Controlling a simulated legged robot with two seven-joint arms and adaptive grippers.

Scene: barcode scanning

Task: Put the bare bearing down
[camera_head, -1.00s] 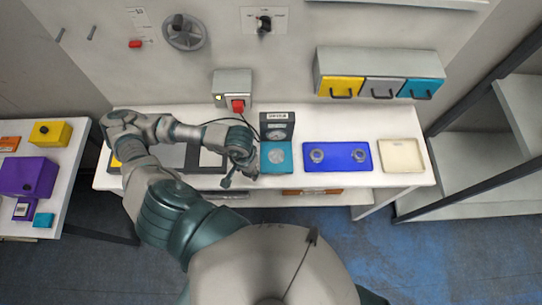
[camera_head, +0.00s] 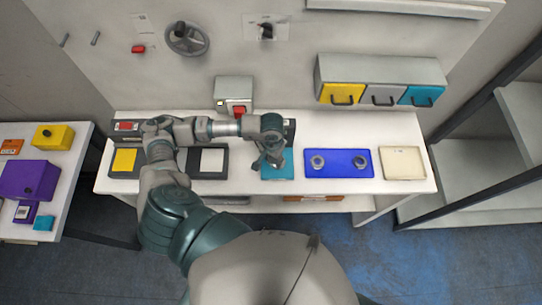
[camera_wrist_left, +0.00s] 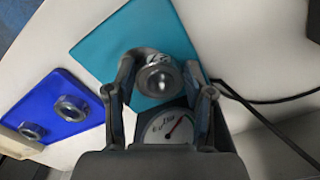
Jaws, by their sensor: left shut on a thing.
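My left gripper (camera_head: 270,164) is over the teal pad of the dial device in the head view. In the left wrist view its two fingers (camera_wrist_left: 163,88) are shut on a grey metal bearing (camera_wrist_left: 158,75), which is over the teal pad (camera_wrist_left: 110,45). I cannot tell whether the bearing touches the device's round plate, which is mostly hidden. The pad's right part (camera_head: 290,165) shows in the head view. The white dial (camera_wrist_left: 168,126) with a red needle is behind the bearing. My right gripper is not in view.
A blue tray (camera_head: 339,173) with two metal rings lies right of the pad, then an empty cream tray (camera_head: 404,163). Dark stations with yellow (camera_head: 124,159) and white (camera_head: 212,160) squares lie left. A grey box with a red button (camera_head: 235,92) stands behind.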

